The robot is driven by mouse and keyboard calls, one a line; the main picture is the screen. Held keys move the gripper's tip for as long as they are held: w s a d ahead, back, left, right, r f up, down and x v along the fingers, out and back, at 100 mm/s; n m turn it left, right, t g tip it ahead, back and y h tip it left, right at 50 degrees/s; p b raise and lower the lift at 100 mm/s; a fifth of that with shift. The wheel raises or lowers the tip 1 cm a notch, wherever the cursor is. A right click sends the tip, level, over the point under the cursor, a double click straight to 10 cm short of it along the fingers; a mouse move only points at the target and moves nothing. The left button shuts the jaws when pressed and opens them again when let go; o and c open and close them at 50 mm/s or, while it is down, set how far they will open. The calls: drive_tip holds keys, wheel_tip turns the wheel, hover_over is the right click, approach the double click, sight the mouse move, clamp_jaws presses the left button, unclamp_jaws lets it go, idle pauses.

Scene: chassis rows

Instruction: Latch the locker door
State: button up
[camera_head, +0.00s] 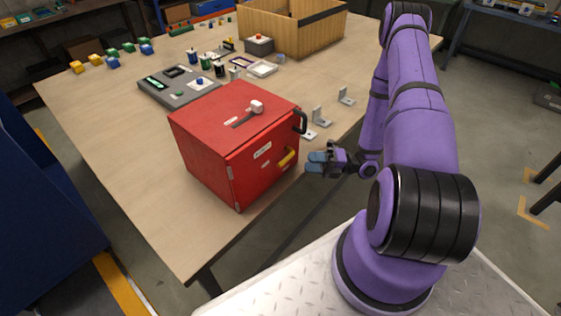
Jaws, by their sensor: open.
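The red locker (214,153) stands near the front edge of the wooden table. Its door (258,168) is on the front right face and looks closed or nearly closed; I cannot tell which. A yellow latch handle (287,159) sits on the door, slanted. A black handle (300,122) sticks out at the locker's upper right edge. A white-headed lever (256,107) lies on the top. My gripper (312,162) is open and empty, just right of the yellow handle and apart from it, beyond the table's edge.
Metal brackets (322,116) stand on the table behind the locker. A grey panel (180,86), small bottles and a wooden crate (292,26) are farther back. Coloured blocks (111,54) lie at the back left. Floor is free right of the table.

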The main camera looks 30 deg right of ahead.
sight(286, 159)
drive_tip(key=x, duration=0.8)
drive_tip(key=shift+w+a+r, duration=0.15)
drive_tip(key=shift+a, duration=0.2)
clamp_jaws()
